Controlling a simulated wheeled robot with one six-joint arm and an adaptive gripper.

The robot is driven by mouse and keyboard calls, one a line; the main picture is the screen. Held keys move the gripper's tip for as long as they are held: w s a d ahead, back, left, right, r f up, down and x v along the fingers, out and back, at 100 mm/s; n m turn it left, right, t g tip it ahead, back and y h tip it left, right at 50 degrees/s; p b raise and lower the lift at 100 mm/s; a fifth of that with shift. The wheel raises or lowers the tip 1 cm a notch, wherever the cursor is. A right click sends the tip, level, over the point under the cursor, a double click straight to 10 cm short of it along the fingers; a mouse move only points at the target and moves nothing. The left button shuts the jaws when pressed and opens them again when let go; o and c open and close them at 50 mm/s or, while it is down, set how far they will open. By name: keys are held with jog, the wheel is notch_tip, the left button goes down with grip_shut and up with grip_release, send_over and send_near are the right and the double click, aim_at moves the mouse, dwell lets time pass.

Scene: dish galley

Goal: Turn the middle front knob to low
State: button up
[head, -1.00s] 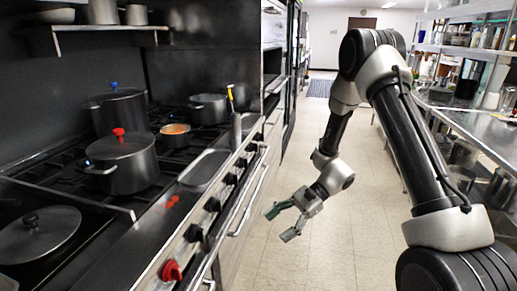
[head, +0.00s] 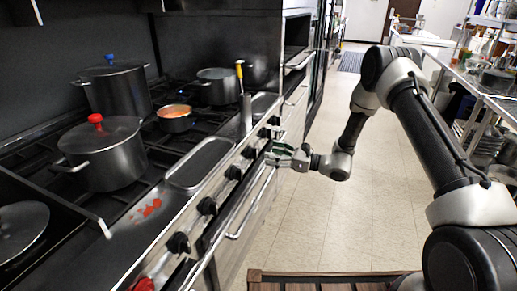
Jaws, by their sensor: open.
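A row of several black knobs runs along the stove's steel front panel (head: 222,190). A black knob near the middle of the row (head: 233,172) shows clearly; its setting is too small to read. A red knob (head: 143,285) sits at the near end, cut by the lower edge. My gripper (head: 270,152) is open and empty, with its fingers pointing left at the panel's far half. Its fingertips are close to the knobs there; I cannot tell whether they touch one.
An oven handle bar (head: 240,222) runs below the knobs. On the stove stand a red-knobbed pot (head: 105,160), a blue-knobbed pot (head: 120,100), a small pan of orange food (head: 175,122) and an empty tray (head: 200,165). The aisle floor (head: 315,225) is clear; a brown-edged mat (head: 330,284) lies near.

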aim_at(253, 153)
jog(key=x, duration=0.7)
jog(key=shift+f, duration=0.1)
jog(key=c, duration=1.1)
